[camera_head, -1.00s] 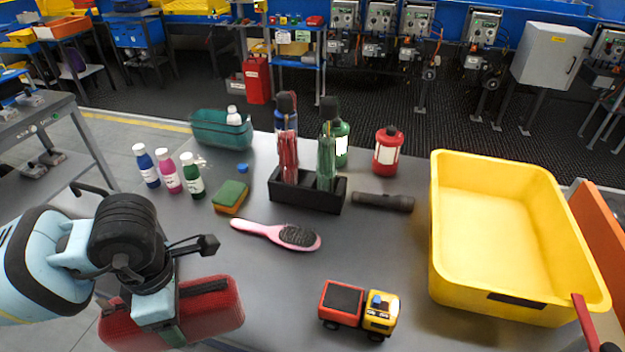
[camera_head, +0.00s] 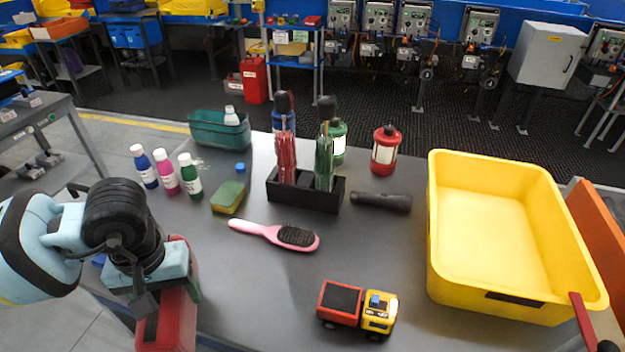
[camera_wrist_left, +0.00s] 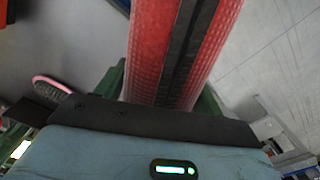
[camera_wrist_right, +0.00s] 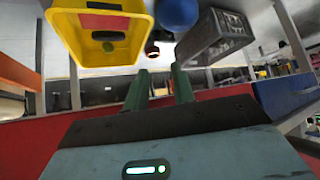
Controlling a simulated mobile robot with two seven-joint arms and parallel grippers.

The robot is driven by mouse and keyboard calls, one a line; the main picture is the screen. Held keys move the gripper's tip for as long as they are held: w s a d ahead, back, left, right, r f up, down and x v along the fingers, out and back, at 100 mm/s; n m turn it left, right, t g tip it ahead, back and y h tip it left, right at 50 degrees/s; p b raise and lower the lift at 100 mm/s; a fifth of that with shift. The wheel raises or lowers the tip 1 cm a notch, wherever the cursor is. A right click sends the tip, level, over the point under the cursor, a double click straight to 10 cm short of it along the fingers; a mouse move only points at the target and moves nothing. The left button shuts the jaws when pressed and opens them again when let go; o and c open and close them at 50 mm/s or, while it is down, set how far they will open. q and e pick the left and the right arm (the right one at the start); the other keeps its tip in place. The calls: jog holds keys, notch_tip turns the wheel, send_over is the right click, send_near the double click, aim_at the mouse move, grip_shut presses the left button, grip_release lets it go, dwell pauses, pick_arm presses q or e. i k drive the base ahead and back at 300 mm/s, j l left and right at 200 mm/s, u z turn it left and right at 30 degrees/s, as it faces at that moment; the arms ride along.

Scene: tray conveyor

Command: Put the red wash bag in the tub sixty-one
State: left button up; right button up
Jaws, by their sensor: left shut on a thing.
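The red wash bag (camera_head: 168,325) with a dark zip strip hangs below my left gripper (camera_head: 160,285) at the table's lower left edge. My left gripper is shut on it; the left wrist view shows the bag (camera_wrist_left: 146,45) between the green fingers. In the head view its long side points toward the camera. A big yellow tub (camera_head: 437,225) stands empty at the right of the table, with a dark label too small to read. A smaller teal tub (camera_head: 205,138) stands at the back left. My right gripper (camera_wrist_right: 160,80) is open and empty.
Several small bottles stand at left. The right wrist view shows a blue ball (camera_wrist_right: 178,12) and grey crate (camera_wrist_right: 215,40).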

aim_at(487, 263)
jog(key=k, duration=0.65)
jog(key=l+z, duration=0.1)
jog(key=z, duration=1.8)
